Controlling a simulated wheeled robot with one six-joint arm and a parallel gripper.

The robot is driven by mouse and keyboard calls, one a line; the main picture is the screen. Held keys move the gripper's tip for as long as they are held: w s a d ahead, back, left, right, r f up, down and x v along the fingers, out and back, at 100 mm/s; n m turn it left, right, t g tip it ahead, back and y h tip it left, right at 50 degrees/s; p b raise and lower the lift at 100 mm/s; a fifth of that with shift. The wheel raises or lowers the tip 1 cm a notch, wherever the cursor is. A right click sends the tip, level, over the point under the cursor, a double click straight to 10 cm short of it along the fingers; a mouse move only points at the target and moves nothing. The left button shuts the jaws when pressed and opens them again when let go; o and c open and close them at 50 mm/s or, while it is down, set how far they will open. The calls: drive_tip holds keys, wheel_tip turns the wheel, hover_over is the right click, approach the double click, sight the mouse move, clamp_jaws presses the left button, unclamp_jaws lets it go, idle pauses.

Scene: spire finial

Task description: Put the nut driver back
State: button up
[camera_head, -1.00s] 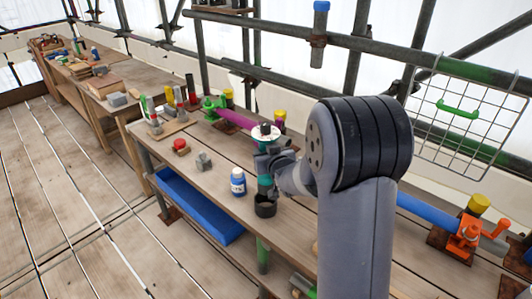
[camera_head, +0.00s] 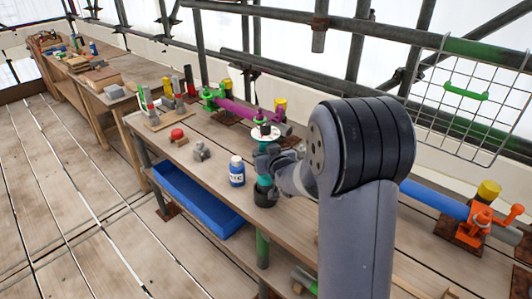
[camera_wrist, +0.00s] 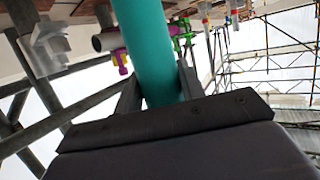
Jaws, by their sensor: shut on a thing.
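My gripper (camera_head: 270,165) is shut on an upright teal cylinder, which I take to be the nut driver (camera_head: 264,181), above the front edge of the workbench. In the wrist view the teal shaft (camera_wrist: 148,45) runs between my fingers. A black cup (camera_head: 265,197) is directly under the teal cylinder. The cylinder's lower end meets or enters the cup's mouth; I cannot tell how deep.
A white bottle with a blue label (camera_head: 237,172) stands just left of the cup. A grey block (camera_head: 201,151) and a red knob (camera_head: 177,135) are further left. A purple bar (camera_head: 235,111) lies behind. A blue tray (camera_head: 197,200) is below the bench edge.

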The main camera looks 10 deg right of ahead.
drive_tip(key=shift+f+b, duration=1.9)
drive_tip(key=shift+f, duration=0.1)
drive_tip(key=o, duration=1)
drive_tip(key=shift+c, duration=0.2)
drive_tip(key=o, duration=0.5)
drive_tip(key=shift+f, duration=0.2)
drive_tip(key=shift+c, duration=0.2)
drive_tip(key=o, duration=0.5)
drive_tip(key=shift+r, duration=0.1)
drive_tip(key=shift+f+b, duration=0.6)
drive_tip(key=shift+b, duration=0.15)
drive_tip(key=shift+s, duration=0.1)
